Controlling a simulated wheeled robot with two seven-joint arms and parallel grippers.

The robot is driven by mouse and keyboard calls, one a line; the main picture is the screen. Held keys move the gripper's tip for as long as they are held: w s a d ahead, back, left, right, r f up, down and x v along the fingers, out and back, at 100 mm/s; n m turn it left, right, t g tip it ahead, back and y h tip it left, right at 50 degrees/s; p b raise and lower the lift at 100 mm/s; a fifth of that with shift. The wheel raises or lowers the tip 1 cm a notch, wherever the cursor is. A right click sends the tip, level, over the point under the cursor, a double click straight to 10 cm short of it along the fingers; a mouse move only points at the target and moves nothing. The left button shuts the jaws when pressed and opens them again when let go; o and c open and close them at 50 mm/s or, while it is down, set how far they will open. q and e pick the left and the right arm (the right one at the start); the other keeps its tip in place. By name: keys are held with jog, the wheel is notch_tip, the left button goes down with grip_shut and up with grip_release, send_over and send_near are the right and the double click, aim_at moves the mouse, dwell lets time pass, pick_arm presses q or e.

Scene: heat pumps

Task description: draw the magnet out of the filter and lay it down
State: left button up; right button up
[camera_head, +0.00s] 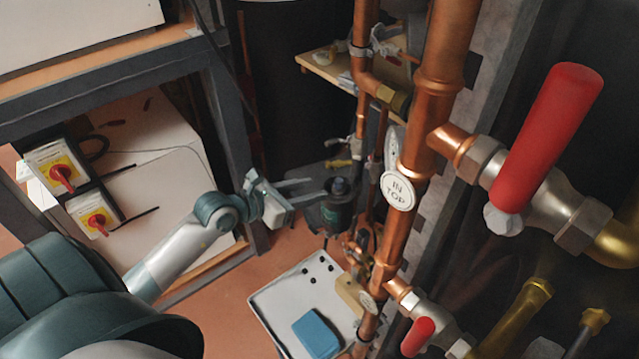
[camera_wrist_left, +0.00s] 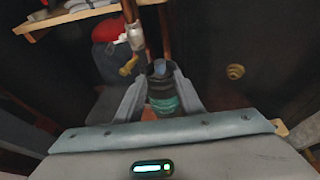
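The filter (camera_head: 338,212) is a dark upright cylinder with a green band, beside the copper pipes in the head view. It also shows in the middle of the left wrist view (camera_wrist_left: 165,102). A grey-blue knob (camera_head: 340,187) sits at its top, perhaps the magnet's head; it also shows in the wrist view (camera_wrist_left: 159,67). My left gripper (camera_head: 318,188) reaches in from the left, its fingers pointing at the filter's upper part. In the wrist view the open fingers (camera_wrist_left: 160,80) stand on both sides of the filter. I cannot tell whether they touch it. My right gripper is out of view.
A white tray (camera_head: 272,308) with a blue block (camera_head: 317,333) and several small black dots lies below the filter. Copper pipes (camera_head: 398,240) and a red-handled valve (camera_head: 548,135) stand right. A bench frame (camera_head: 228,120) with switch boxes (camera_head: 75,185) stands left.

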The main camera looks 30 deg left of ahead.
aim_at(335, 183)
pick_arm(q)
jog(key=shift+b+x, duration=1.1)
jog(key=shift+x, duration=2.85)
jog(key=shift+r, duration=0.1)
grip_shut()
jog(key=shift+r, duration=0.1)
